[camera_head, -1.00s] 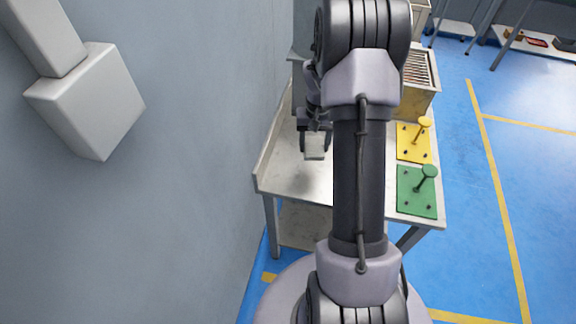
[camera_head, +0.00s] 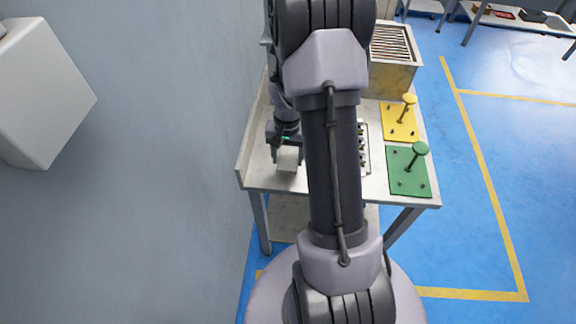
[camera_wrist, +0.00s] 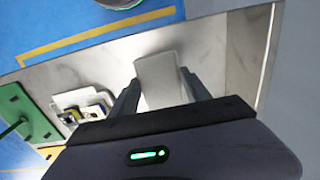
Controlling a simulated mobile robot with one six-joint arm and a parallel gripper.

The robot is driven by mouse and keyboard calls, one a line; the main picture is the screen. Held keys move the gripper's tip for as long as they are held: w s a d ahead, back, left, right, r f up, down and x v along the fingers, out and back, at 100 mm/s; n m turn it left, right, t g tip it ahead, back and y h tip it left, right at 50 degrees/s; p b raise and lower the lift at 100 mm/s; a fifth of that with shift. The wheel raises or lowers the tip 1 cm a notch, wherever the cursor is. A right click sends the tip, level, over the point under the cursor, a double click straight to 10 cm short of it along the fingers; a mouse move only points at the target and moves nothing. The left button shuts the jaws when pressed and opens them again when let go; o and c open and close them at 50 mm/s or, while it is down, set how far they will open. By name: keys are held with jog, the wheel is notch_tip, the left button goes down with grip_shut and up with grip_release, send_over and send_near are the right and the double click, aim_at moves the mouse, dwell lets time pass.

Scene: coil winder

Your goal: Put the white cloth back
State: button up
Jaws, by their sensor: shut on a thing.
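The white cloth (camera_wrist: 160,78) is a pale, folded-looking piece held between the two fingers of my gripper (camera_wrist: 160,90) in the wrist view. In the head view my gripper (camera_head: 287,150) points down over the left part of the metal table (camera_head: 262,178), with the cloth (camera_head: 287,160) at its fingertips. My gripper is shut on the cloth. The cloth appears to be above the tabletop; whether its lower edge touches is not clear.
A green plate with a knob (camera_head: 408,172) and a yellow plate with a knob (camera_head: 400,122) lie along the table's right side. A slotted metal box (camera_head: 393,75) stands behind them. A small white tray with parts (camera_wrist: 85,104) sits between. A wall (camera_head: 180,160) borders the left.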

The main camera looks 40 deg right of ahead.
aim_at(288, 159)
jog(key=shift+f+b, duration=0.95)
jog(key=shift+f, duration=1.05)
jog(key=o, duration=1.2)
jog(key=shift+r, duration=0.1)
